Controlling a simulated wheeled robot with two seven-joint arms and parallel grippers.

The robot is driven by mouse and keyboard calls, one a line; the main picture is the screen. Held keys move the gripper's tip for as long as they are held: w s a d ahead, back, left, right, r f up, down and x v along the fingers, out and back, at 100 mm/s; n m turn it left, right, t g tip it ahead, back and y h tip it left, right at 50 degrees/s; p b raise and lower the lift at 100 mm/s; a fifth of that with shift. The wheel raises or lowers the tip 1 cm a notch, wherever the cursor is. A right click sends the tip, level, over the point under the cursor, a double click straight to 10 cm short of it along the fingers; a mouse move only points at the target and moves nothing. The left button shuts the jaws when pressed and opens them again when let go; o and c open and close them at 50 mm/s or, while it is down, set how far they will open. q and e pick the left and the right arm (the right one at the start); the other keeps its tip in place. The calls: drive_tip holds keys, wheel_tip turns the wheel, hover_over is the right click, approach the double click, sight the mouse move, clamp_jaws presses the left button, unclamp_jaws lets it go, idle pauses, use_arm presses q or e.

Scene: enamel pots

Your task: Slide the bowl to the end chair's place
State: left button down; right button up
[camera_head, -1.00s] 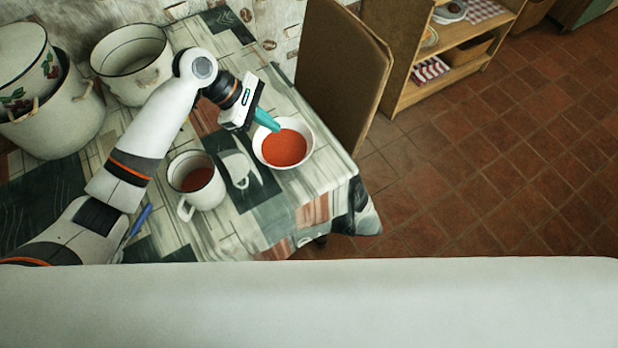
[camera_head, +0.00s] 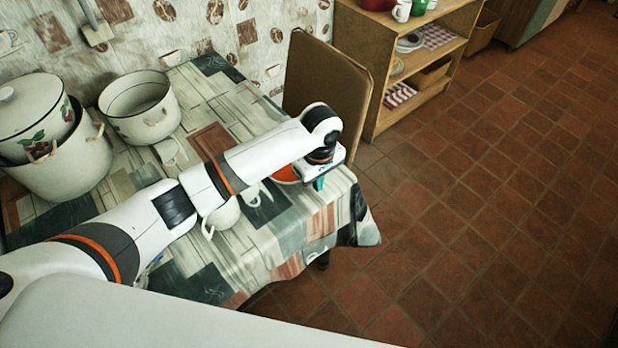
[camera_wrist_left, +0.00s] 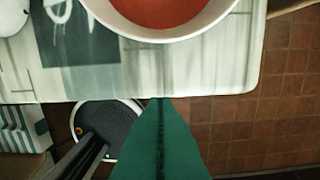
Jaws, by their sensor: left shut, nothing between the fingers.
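The white bowl (camera_head: 285,175) of red soup sits on the table near its right end, mostly hidden behind my left wrist in the head view. In the left wrist view the bowl (camera_wrist_left: 170,12) is cut off by the top edge. My left gripper (camera_head: 319,184) has teal fingers, shut and empty, pointing down on the bowl's right side. In the left wrist view the fingertips (camera_wrist_left: 164,101) appear by the table edge, with a gap between them and the bowl. A brown chair (camera_head: 326,88) stands at the table's back right. My right gripper is out of view.
A white mug (camera_head: 223,214) stands left of the bowl, partly under my arm. An open pot (camera_head: 142,108) and a lidded pot nested in a larger pot (camera_head: 65,160) stand at the back left. A wooden shelf (camera_head: 415,70) is beyond the chair. The tiled floor at right is clear.

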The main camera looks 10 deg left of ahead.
use_arm(q)
wheel_tip(320, 180, down, 4)
drive_tip(key=shift+s+r, duration=0.1)
drive_tip(key=shift+r, duration=0.1)
drive_tip(key=shift+w+a+r+p, duration=0.2)
drive_tip(key=shift+w+a+p, duration=0.1)
drive_tip(key=shift+w+a, duration=0.85)
drive_tip(key=shift+a, duration=0.15)
drive_tip(key=shift+w+a, duration=0.15)
drive_tip(key=shift+a, duration=0.05)
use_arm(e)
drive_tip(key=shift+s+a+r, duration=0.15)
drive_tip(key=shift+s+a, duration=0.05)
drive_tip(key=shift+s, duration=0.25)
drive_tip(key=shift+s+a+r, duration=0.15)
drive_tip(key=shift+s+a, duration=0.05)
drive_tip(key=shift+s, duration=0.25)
use_arm(q)
drive_tip(key=shift+a, duration=0.1)
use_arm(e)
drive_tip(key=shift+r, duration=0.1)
